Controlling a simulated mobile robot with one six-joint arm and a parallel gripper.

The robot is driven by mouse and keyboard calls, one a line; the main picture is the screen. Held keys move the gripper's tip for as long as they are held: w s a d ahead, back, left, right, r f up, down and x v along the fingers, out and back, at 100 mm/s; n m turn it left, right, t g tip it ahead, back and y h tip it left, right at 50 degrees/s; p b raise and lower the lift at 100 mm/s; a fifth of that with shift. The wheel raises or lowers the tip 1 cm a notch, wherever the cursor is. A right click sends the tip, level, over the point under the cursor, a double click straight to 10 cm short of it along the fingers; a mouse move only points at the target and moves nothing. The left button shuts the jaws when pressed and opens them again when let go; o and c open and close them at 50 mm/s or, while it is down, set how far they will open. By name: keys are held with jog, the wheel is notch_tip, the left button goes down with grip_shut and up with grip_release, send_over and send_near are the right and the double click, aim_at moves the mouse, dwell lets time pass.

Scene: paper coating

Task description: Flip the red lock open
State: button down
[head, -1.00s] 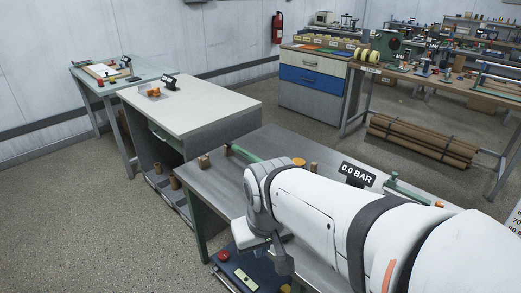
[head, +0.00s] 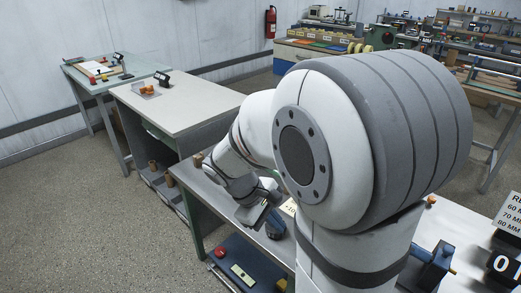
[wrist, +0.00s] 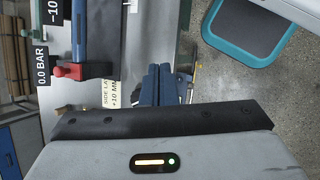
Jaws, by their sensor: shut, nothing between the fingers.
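In the wrist view a red block-like piece (wrist: 68,71), which looks like the red lock, sits at the end of a blue bar (wrist: 79,25) on the grey bench. My gripper (wrist: 160,70) has its dark blue fingers together and empty. It is to the right of the red piece in that view and apart from it. In the head view my gripper (head: 275,227) is low over the bench, partly behind my arm. The red piece is hidden there.
A "SIDE LAY +10 MM" label (wrist: 113,95) lies between the red piece and my fingers. A "0.0 BAR" sign (wrist: 42,67) stands beside the red piece. A blue-framed dark panel (wrist: 250,30) is at upper right. A pale-topped cabinet (head: 185,105) stands behind the bench.

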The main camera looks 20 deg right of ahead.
jog(key=w+d+f+n+h, duration=0.2)
jog(key=w+n+h, duration=0.1)
jog(key=w, duration=0.2)
jog(key=w+d+f+n+t+h+p, duration=0.1)
jog(key=w+d+f+n+h, duration=0.1)
jog(key=w+d+n+h, duration=0.1)
jog(key=w+d+f+n+h+p, duration=0.1)
jog(key=w+d+f+n+h, duration=0.1)
jog(key=w+n+h, duration=0.2)
jog(key=w+n, duration=0.1)
jog(key=w, duration=0.2)
jog(key=shift+w+d+f+h, duration=0.25)
jog(key=shift+w+f+h, duration=0.1)
jog(key=shift+f+h, duration=0.05)
jog(key=shift+d, duration=0.1)
jog(key=d+p, duration=0.1)
jog(key=d, duration=0.3)
jog(key=d+f+p, duration=0.1)
jog(key=d, duration=0.4)
jog(key=s+d+p, duration=0.1)
jog(key=d, duration=0.3)
jog(key=shift+d+f, duration=0.35)
jog(key=shift+f, duration=0.05)
